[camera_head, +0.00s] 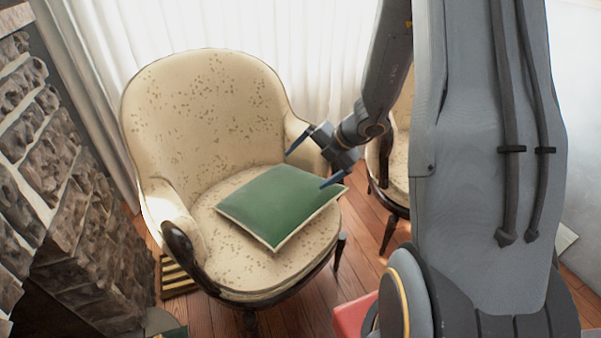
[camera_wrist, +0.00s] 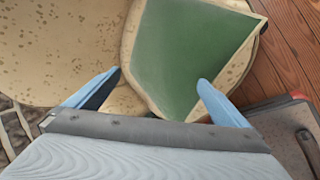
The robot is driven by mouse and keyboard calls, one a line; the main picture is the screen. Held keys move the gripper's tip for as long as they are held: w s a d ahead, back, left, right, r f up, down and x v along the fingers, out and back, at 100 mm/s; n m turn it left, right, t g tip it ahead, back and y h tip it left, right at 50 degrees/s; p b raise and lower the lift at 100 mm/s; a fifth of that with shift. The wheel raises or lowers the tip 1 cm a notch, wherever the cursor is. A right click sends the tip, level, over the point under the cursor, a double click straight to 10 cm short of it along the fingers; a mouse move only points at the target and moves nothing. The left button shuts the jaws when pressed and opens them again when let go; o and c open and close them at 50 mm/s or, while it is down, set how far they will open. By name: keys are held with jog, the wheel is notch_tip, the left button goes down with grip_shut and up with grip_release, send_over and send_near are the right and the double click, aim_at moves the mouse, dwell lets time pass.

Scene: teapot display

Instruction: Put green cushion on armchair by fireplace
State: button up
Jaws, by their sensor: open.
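The green cushion (camera_head: 274,206) with a pale edge lies flat on the seat of the cream patterned armchair (camera_head: 212,117), beside the stone fireplace (camera_head: 73,187). My gripper (camera_head: 315,168) is open and empty at the cushion's right side, its blue fingers spread. In the wrist view, my gripper (camera_wrist: 158,83) shows both fingers apart. The cushion (camera_wrist: 190,55) lies beyond them, and the right fingertip overlaps its near edge in the picture. I cannot tell whether that finger touches it. The armchair (camera_wrist: 60,50) also shows there.
A second chair (camera_head: 398,150) stands behind my arm on the right, partly hidden. White curtains (camera_head: 320,45) hang behind the armchair. A red object (camera_head: 352,317) shows at the bottom. Wooden floor (camera_head: 368,240) is bare between the chairs.

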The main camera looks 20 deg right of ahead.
jog(key=s+a+r+n+g, duration=0.2)
jog(key=s+a+r+n, duration=0.3)
jog(key=n, duration=0.6)
jog(key=s+a+r+n+g, duration=0.15)
jog(key=s+r+n, duration=0.25)
jog(key=s+n, duration=0.55)
jog(key=s+d+r+n+h, duration=0.1)
jog(key=s+n, duration=0.2)
jog(key=n, duration=0.4)
jog(key=s+d+r+n+g+h, duration=0.1)
jog(key=s+n+h, duration=0.1)
jog(key=n, duration=0.6)
jog(key=s+d+r+n+g+h, duration=0.1)
jog(key=s+n, duration=0.2)
jog(key=n, duration=0.5)
jog(key=shift+s+d+r+h, duration=0.3)
jog(key=shift+r+h, duration=0.05)
jog(key=shift+h, duration=0.05)
jog(key=shift+n, duration=0.25)
jog(key=shift+n, duration=0.8)
jog(key=a+r+p, duration=0.1)
jog(key=a+p, duration=0.2)
jog(key=a+r+p, duration=0.1)
jog(key=shift+s+a+r+p, duration=0.15)
jog(key=shift+a+r+p, duration=0.15)
jog(key=shift+r+p, duration=0.05)
